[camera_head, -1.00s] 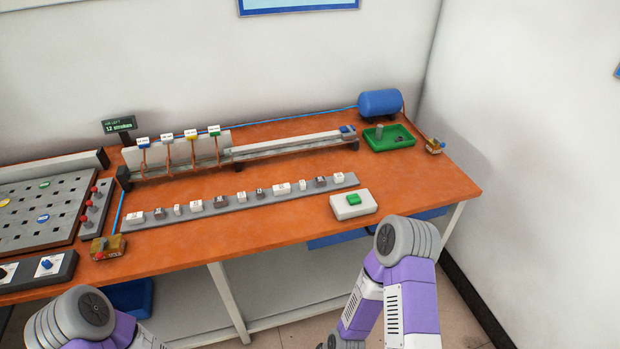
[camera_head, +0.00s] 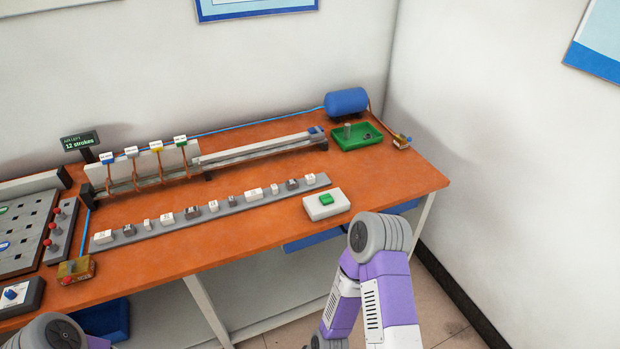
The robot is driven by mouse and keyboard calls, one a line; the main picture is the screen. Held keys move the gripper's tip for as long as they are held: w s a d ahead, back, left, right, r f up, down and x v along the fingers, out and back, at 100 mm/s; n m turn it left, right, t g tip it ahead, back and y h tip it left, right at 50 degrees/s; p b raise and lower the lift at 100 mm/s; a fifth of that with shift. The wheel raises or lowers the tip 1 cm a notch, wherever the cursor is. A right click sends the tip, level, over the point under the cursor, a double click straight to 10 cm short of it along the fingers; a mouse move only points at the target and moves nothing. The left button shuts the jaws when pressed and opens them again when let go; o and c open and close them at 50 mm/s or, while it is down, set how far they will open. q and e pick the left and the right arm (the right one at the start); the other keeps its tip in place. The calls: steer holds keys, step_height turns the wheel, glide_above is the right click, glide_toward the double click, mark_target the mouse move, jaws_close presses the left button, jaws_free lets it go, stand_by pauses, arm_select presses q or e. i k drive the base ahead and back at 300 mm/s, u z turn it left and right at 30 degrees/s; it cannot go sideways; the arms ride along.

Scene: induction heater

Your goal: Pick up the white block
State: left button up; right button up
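Several small white blocks, one of them the long white block (camera_head: 253,194), stand in a row with grey-brown blocks such as the brown block (camera_head: 192,212) on a long grey strip (camera_head: 152,233) on the orange table. Which white block the task means, I cannot tell. Only links of my two arms show at the bottom, in front of the table. Neither gripper's fingers are in view.
Behind the row is a rail (camera_head: 258,150) with several labelled levers. A green tray (camera_head: 372,140) and a blue tank (camera_head: 346,102) are at the back right. A panel with holes (camera_head: 22,232) is at the left.

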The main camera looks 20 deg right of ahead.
mark_target(309, 180)
steer(key=z, duration=2.25)
steer(key=i, duration=1.55)
steer(key=u, duration=2.25)
